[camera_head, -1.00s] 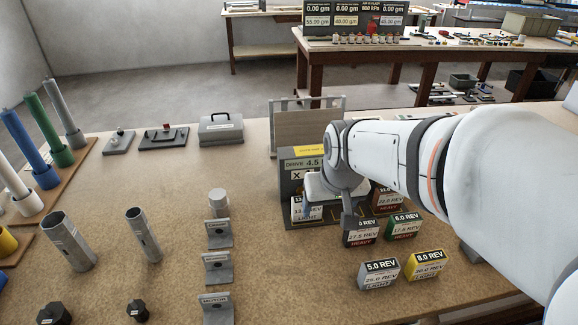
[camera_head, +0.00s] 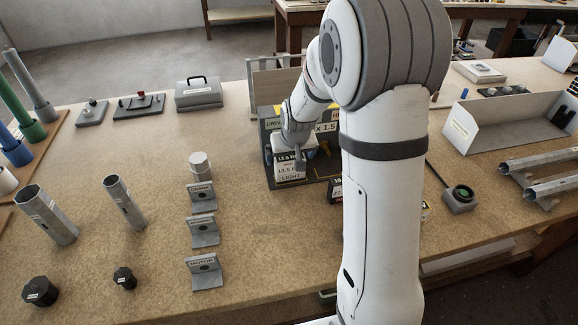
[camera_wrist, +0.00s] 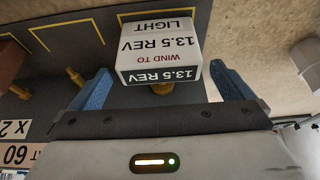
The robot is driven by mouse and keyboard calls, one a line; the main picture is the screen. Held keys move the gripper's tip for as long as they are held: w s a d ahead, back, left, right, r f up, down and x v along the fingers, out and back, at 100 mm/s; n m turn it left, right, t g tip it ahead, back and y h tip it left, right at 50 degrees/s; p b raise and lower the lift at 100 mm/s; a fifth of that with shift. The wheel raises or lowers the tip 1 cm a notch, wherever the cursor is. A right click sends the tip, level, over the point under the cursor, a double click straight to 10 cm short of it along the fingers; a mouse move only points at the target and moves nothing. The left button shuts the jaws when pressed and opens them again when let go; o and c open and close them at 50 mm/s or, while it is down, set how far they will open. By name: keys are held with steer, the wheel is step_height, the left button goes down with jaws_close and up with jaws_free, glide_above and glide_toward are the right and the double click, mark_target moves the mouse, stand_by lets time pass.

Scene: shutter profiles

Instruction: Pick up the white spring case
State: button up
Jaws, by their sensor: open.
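The white spring case (camera_head: 289,170) reads 13.5 REV, LIGHT and stands at the front left of the dark drive station (camera_head: 265,115). In the wrist view the white case (camera_wrist: 160,45) lies between my two blue fingertips, with its label upside down. My gripper (camera_wrist: 162,88) is open, with a gap visible on each side of the case. In the head view my gripper (camera_head: 297,152) is just above and behind the case, and my wrist covers part of it. Whether the fingers reach down past its top is unclear.
A dark spring case (camera_head: 335,188) shows partly beside my arm, which hides the bench behind it. Brass pegs (camera_wrist: 75,77) and yellow outlines mark the dark base. Grey labelled brackets (camera_head: 202,198) and a pale cylinder (camera_head: 200,166) stand to the left.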

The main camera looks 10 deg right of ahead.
steer(key=shift+p+x, duration=0.3)
steer(key=shift+x, duration=1.6)
steer(key=c, duration=1.1)
